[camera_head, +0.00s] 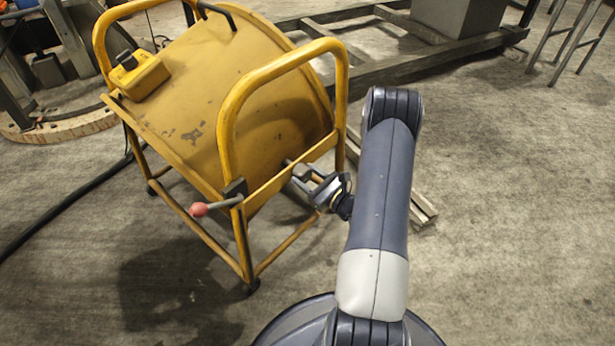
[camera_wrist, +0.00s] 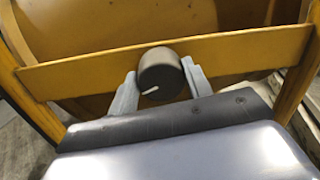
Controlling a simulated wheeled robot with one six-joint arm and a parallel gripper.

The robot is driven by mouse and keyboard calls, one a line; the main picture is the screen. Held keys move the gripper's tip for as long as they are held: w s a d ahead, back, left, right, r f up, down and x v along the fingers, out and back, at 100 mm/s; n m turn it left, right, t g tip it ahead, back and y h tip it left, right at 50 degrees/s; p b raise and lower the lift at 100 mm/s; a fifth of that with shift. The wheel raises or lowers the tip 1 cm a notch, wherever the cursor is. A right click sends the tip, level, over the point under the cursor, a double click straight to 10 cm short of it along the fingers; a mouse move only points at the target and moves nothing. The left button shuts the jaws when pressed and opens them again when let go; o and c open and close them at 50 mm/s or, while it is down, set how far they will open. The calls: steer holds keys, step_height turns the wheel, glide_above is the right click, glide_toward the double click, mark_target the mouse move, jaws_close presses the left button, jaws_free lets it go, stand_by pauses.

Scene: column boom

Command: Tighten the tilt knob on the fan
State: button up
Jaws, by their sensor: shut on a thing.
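The fan (camera_head: 190,105) is a large yellow drum in a yellow tube frame on small wheels, at the left of the head view. The tilt knob (camera_wrist: 161,74) is a dark round knob with a white mark pointing to the lower left. It sits on the yellow crossbar (camera_wrist: 90,72) of the frame. My gripper (camera_wrist: 160,88) is at the crossbar, its two light grey fingers shut on the knob from either side. In the head view my gripper (camera_head: 308,183) reaches the frame's right side, and the knob is mostly hidden there.
A lever with a red ball (camera_head: 199,210) sticks out from the frame's near corner. A yellow box (camera_head: 139,74) sits on the drum's upper left. A black cable (camera_head: 65,205) runs over the floor at left. Timber beams (camera_head: 400,65) lie behind.

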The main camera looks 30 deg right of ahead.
steer(key=shift+c, duration=0.8)
steer(key=shift+m, duration=0.3)
steer(key=m+p, duration=0.2)
steer(key=m, duration=0.2)
steer(key=shift+r, duration=0.1)
steer(key=m+p, duration=0.2)
steer(key=m, duration=0.3)
steer(key=shift+d+m+g, duration=0.15)
steer(key=shift+m+g, duration=0.15)
steer(key=m+p, duration=0.2)
steer(key=m, duration=0.4)
steer(key=shift+d+y, duration=0.1)
steer(key=shift+y, duration=0.2)
steer(key=m, duration=0.3)
steer(key=m+p, duration=0.1)
steer(key=shift+f+m, duration=0.25)
steer(key=shift+m, duration=0.15)
